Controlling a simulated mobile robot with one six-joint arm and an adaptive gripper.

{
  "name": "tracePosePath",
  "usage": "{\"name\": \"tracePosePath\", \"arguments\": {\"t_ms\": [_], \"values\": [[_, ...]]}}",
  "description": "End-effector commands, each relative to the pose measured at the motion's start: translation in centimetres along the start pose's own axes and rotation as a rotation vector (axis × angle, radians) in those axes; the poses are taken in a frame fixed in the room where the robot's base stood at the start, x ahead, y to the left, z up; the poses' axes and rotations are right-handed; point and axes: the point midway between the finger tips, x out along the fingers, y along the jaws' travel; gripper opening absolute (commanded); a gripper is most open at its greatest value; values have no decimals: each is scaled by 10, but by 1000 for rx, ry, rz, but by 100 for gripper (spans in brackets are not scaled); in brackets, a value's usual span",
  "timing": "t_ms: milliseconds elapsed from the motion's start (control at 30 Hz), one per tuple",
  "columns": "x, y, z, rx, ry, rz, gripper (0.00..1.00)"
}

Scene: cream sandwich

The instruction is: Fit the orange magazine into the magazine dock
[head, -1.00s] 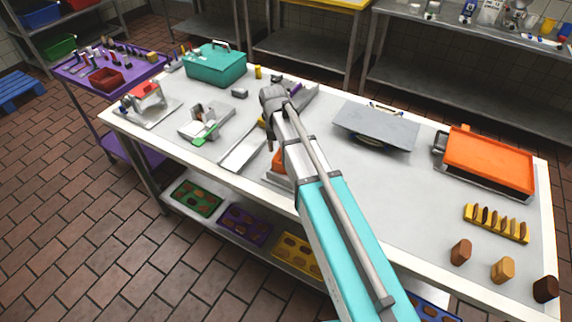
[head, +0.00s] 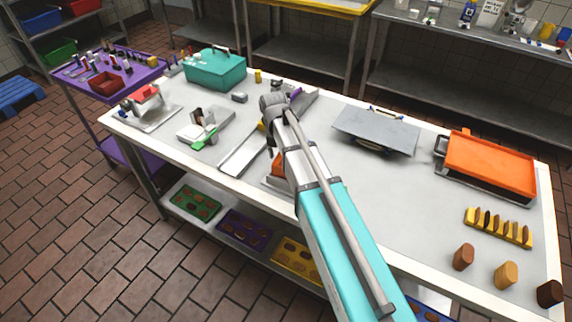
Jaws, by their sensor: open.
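My gripper (head: 272,105) is at the end of my arm above the middle of the table; its fingers are mostly hidden behind my wrist, and I see nothing held. A small orange block (head: 277,168), possibly the orange magazine, shows beside my arm near the table's front edge, partly hidden by the arm. It seems to stand on a grey base. I cannot clearly tell which fixture is the magazine dock; a long grey tray-like fixture (head: 240,155) lies just left of the block. My gripper is beyond the block, apart from it.
The steel table (head: 400,215) carries a teal box (head: 215,72), a grey plate (head: 376,130) and a large orange-topped unit (head: 490,160). A yellow rack (head: 500,228) and brown pieces stand at the right. A green-handled fixture (head: 207,130) is at the left. The front right centre is clear.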

Motion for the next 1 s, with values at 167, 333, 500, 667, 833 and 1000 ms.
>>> {"name": "tracePosePath", "arguments": {"t_ms": [167, 333, 500, 667, 833, 1000], "values": [[2, 0, 0, 0, 0, 0, 73], [4, 1, 0, 0, 0, 0, 73], [5, 1, 0, 0, 0, 0, 73], [5, 1, 0, -1, 0, 0, 73], [5, 1, 0, -1, 0, 0, 69], [5, 1, 0, -1, 0, 0, 38]]}}
